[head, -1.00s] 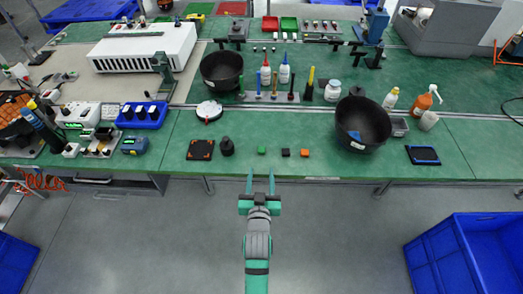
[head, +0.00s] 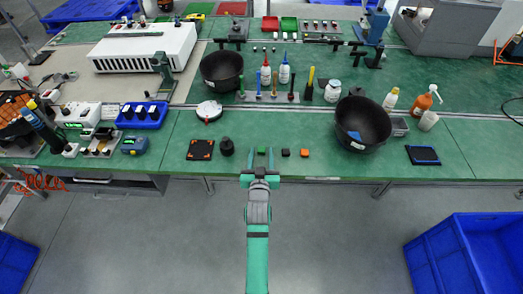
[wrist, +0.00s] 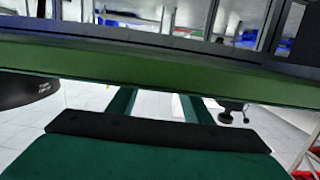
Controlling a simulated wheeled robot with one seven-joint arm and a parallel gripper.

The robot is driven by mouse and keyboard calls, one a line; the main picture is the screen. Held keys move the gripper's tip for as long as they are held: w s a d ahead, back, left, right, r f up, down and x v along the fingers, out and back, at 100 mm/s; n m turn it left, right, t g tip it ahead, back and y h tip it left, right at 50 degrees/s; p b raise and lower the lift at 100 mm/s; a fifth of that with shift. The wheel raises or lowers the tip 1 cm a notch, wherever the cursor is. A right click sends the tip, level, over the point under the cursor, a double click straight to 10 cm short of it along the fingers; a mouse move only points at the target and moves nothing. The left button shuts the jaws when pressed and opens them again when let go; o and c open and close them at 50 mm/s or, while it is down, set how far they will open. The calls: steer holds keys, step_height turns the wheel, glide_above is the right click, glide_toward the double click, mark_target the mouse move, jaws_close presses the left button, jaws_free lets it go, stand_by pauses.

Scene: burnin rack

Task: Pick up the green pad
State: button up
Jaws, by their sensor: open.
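The green pad (head: 262,150) is a small dark-green block on the green bench top, near its front edge. In the head view it shows between the fingertips of my gripper (head: 262,155). My gripper is open and empty, with its two fingers pointing at the bench. I cannot tell the height of the fingertips above the bench. In the wrist view the fingers of my gripper (wrist: 160,105) reach toward a green band that crosses the picture, and the pad does not show there.
A black pad (head: 285,153) and an orange pad (head: 305,153) lie close to the right. A dark knob-like piece (head: 227,147) and a black square plate (head: 200,150) are to the left. A black bowl (head: 362,124) stands further right. The bench front edge (head: 330,179) runs below.

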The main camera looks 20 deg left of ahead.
steer(key=shift+c, duration=0.4)
steer(key=c, duration=1)
steer(key=shift+c, duration=0.2)
steer(key=shift+r, duration=0.1)
